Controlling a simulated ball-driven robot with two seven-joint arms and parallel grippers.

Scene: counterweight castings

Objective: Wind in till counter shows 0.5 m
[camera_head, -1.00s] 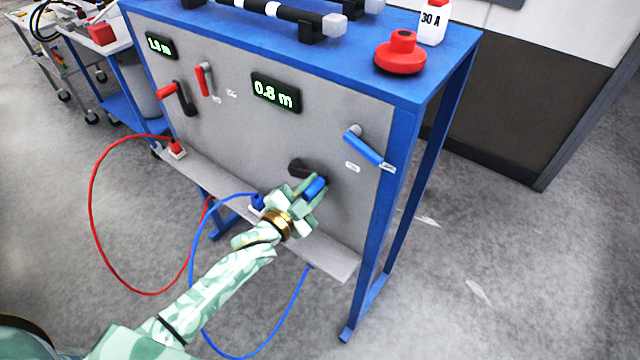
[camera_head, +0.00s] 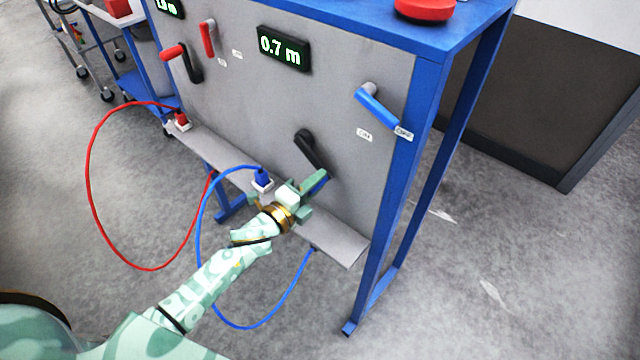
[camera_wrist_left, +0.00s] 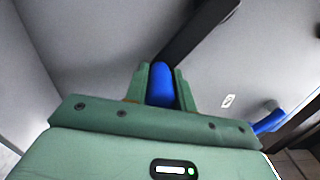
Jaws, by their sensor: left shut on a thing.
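The counter (camera_head: 284,47) above the blue crank reads 0.7 m. The black crank arm (camera_head: 309,150) is mounted on the grey panel and points down and to the right from its hub. My left gripper (camera_head: 318,184) is shut on the blue crank handle (camera_wrist_left: 161,84) at the arm's lower end. In the left wrist view the blue handle sits between both green fingers (camera_wrist_left: 161,88), with the black arm behind it. In the head view the fingers hide most of the handle. The blue cable (camera_head: 200,215) hangs in a loop from a blue plug. My right gripper is not in view.
A blue lever (camera_head: 381,112) sits at the panel's upper right, with small labels near it. A red-handled crank (camera_head: 174,54), a red lever (camera_head: 207,38) and a red cable (camera_head: 90,190) are on the left. A ledge (camera_head: 340,248) juts out below the crank.

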